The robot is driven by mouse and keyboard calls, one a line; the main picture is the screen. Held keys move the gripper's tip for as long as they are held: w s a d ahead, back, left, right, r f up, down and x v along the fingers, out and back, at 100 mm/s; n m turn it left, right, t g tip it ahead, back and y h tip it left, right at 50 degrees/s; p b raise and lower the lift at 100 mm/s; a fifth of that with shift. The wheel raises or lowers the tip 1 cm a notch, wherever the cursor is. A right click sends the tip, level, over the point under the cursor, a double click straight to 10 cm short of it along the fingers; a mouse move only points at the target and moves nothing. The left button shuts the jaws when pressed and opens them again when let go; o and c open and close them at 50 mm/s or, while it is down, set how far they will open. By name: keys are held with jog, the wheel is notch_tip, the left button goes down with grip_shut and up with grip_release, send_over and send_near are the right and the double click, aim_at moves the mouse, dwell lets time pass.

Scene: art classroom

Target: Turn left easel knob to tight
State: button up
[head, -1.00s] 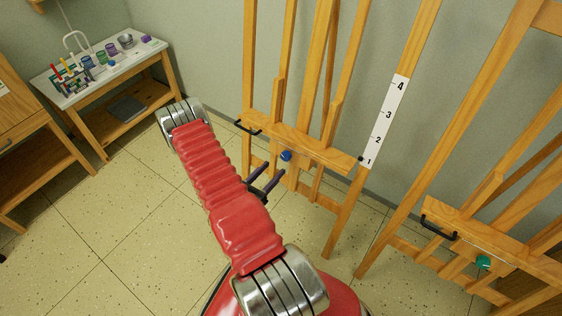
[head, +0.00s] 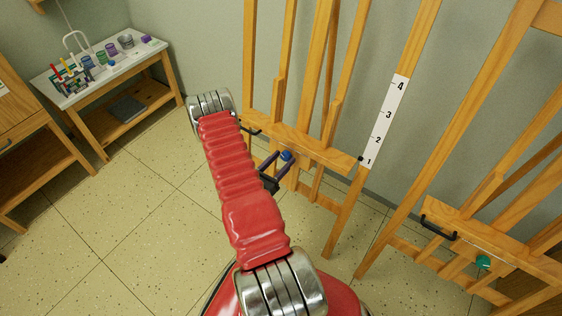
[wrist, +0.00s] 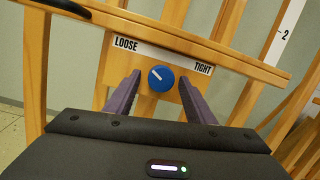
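The left easel (head: 318,147) stands against the wall, with a blue knob (head: 286,155) on the front below its ledge. In the wrist view the blue knob (wrist: 161,78) carries a white pointer line that slants to the upper left, toward the word LOOSE. A white label strip (wrist: 165,56) above it reads LOOSE at left and TIGHT at right. My gripper (head: 277,163) is open, its two purple fingers on either side of the knob. In the wrist view my gripper (wrist: 156,97) shows a gap between each finger and the knob.
A black handle (head: 250,130) sits at the left end of the left easel's ledge. A second easel (head: 500,245) with a green knob (head: 483,263) stands at right. A white-topped table (head: 85,85) with art supplies is at the back left. The floor at left is clear.

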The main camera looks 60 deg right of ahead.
jog(key=c, duration=0.9)
jog(key=shift+a, duration=0.2)
jog(key=shift+c, duration=0.2)
jog(key=shift+d, duration=0.15)
